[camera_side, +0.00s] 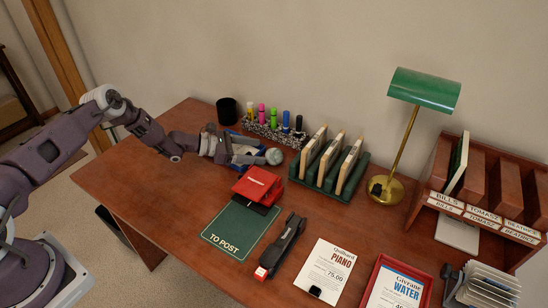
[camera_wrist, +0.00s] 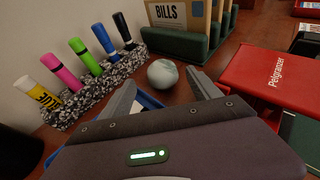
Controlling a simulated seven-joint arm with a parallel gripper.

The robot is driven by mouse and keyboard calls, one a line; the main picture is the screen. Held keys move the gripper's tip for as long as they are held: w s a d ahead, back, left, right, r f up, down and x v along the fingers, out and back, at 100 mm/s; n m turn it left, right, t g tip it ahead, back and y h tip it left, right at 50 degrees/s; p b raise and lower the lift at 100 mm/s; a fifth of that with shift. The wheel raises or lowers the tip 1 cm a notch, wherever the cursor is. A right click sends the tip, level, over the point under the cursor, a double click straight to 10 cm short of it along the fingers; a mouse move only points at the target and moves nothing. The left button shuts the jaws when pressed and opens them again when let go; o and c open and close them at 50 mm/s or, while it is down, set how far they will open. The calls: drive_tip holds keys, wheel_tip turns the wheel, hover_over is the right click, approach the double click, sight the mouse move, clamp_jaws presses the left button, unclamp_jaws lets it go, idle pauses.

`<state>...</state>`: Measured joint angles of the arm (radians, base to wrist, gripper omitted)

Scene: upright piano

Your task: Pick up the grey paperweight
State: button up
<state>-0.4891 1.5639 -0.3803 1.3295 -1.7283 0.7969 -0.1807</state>
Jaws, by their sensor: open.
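The grey paperweight (camera_wrist: 163,73) is a smooth, pale, rounded lump on the brown desk, just ahead of my fingertips in the wrist view. In the side view the paperweight (camera_side: 273,156) shows at the end of my fingers. My gripper (camera_wrist: 160,82) is open and empty, low over the desk. One finger lies to the left of the paperweight and one to the right, with the paperweight centred in the gap. In the side view my gripper (camera_side: 258,153) reaches in from the left. I cannot tell whether the tips overlap its sides.
A speckled pen holder (camera_wrist: 100,88) with several markers stands close on the left. A green rack (camera_wrist: 180,42) holding cards is behind. A red box (camera_wrist: 275,75) is close on the right. Something blue (camera_wrist: 150,101) is partly hidden under my gripper. A black cup (camera_side: 227,111) stands behind.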

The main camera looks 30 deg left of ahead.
sight(269, 153)
drive_tip(key=x, duration=0.4)
drive_tip(key=shift+w+d+f, duration=0.1)
drive_tip(key=shift+w+d, duration=0.05)
drive_tip(key=shift+d, duration=0.15)
clamp_jaws()
